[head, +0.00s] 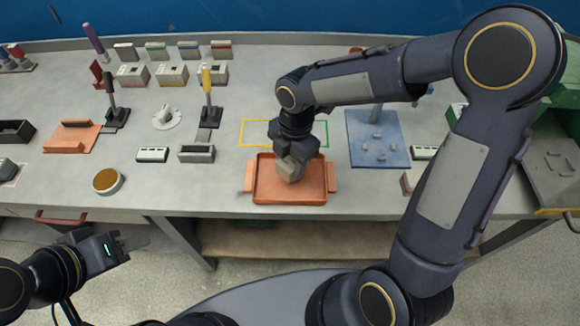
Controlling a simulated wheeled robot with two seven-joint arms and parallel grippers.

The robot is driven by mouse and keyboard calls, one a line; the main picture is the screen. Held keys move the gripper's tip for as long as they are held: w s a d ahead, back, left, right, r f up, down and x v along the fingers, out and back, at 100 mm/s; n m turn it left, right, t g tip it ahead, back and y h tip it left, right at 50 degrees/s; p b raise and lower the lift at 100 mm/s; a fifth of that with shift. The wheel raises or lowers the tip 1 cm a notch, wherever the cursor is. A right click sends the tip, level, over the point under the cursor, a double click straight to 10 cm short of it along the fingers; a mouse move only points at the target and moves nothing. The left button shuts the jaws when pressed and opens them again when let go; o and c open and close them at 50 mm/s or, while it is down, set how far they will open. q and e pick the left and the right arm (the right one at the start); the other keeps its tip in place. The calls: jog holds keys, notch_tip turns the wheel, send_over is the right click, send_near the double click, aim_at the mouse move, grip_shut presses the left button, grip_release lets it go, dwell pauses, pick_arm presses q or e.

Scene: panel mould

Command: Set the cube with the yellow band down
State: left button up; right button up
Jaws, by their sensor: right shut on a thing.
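My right gripper (291,160) points down over the orange tray (262,192) and is shut on a grey-beige cube (290,173). No yellow band can be made out on the cube from here. The cube is over the inside of the tray; I cannot tell whether it touches the tray floor. My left gripper (121,244) is off the table's front edge at the lower left, empty, with its fingers apart.
A yellow-and-green outlined area (257,133) lies behind the tray. A blue board (368,128) with small pieces stands to the right. A small dark box (197,154), a round amber-topped dish (107,181) and upright levers (207,95) are to the left.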

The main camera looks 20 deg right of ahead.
aim_at(290, 170)
jog(key=shift+f, duration=1.55)
jog(key=shift+f, duration=0.2)
jog(key=o, duration=1.1)
jog(key=shift+c, duration=0.2)
jog(key=shift+r, duration=0.15)
